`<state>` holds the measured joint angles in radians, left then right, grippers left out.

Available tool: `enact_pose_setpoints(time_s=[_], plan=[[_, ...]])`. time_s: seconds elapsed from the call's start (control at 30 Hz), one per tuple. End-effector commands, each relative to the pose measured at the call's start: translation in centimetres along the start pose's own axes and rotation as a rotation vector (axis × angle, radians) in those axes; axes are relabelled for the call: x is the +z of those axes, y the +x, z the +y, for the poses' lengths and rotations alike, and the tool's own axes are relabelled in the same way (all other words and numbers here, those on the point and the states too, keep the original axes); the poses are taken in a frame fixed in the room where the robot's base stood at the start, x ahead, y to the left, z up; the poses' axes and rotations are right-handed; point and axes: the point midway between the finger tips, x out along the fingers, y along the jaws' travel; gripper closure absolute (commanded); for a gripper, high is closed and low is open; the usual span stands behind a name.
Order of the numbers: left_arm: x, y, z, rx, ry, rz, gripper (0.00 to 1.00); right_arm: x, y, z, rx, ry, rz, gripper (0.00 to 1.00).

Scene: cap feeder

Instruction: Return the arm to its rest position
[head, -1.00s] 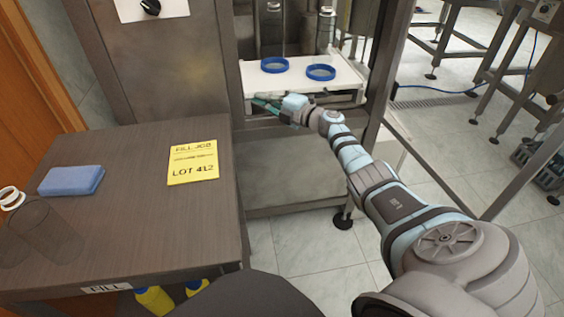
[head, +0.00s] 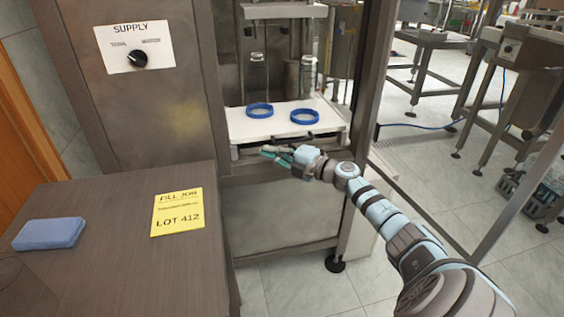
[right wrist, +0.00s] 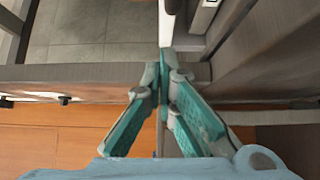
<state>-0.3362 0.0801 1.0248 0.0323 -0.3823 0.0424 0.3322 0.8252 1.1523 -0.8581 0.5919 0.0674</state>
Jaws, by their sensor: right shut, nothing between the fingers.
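My right gripper (head: 270,152) is just in front of and below the front edge of the white shelf of the cap feeder. Its teal fingers also show in the right wrist view (right wrist: 163,78), where the tips meet with nothing held between them. The right arm reaches in from the lower right of the head view. Two blue rings (head: 260,110) and (head: 305,116) lie on the white shelf (head: 240,128), apart from the gripper. My left gripper is not in view.
A brown table (head: 110,200) stands at the left with a yellow lot card (head: 178,212) and a blue sponge (head: 48,234). A supply knob (head: 138,58) is on the cabinet panel. A metal frame post (head: 368,70) stands right of the shelf.

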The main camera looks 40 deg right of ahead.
Motion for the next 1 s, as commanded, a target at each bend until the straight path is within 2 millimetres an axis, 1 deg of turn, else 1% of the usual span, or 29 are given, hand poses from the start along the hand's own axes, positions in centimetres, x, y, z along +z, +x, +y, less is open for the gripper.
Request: enact_pose_setpoints(time_s=[0.03, 0.1, 0.2, 0.3, 0.53, 0.57, 0.63, 0.67, 0.73, 0.77, 0.8, 0.87, 0.9, 0.97, 1.0], plan=[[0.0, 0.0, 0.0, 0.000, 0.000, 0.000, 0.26, 0.0, -1.3, -0.2, -0.008, -0.005, 0.001, 1.00], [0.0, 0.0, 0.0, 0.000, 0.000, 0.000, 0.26, 0.0, -2.6, -0.2, -0.007, -0.002, 0.001, 1.00], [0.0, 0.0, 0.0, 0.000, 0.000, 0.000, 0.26, 0.0, -3.8, -0.1, -0.004, -0.002, 0.001, 1.00], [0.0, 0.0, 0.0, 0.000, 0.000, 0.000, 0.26, -0.1, -4.1, -0.1, -0.002, 0.001, 0.001, 1.00], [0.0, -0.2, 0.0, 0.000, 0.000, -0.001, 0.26, 0.0, -4.2, -0.1, -0.003, 0.010, -0.005, 1.00], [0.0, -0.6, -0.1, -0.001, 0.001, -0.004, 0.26, 0.1, -4.2, -0.3, -0.006, 0.027, -0.016, 1.00], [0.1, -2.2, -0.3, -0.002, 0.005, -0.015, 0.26, 0.8, -4.8, -1.5, -0.025, 0.114, -0.078, 1.00], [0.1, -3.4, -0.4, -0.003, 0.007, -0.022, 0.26, 1.1, -5.2, -2.5, -0.042, 0.174, -0.123, 1.00], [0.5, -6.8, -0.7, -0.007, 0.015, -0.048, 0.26, 1.6, -7.5, -6.5, -0.105, 0.368, -0.273, 1.00], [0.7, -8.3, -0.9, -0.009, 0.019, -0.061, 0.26, 1.3, -9.0, -8.8, -0.143, 0.461, -0.350, 1.00], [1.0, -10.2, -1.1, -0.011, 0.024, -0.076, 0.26, 0.4, -11.4, -12.2, -0.200, 0.582, -0.455, 1.00], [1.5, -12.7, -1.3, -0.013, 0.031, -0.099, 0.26, -2.0, -15.6, -17.0, -0.293, 0.745, -0.608, 1.00], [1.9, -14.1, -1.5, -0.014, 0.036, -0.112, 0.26, -4.2, -18.6, -19.9, -0.358, 0.839, -0.704, 1.00], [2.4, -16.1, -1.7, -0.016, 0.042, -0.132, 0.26, -8.1, -23.1, -23.6, -0.457, 0.963, -0.836, 1.00], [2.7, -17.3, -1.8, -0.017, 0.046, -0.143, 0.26, -11.0, -26.2, -25.5, -0.523, 1.035, -0.919, 1.00]])
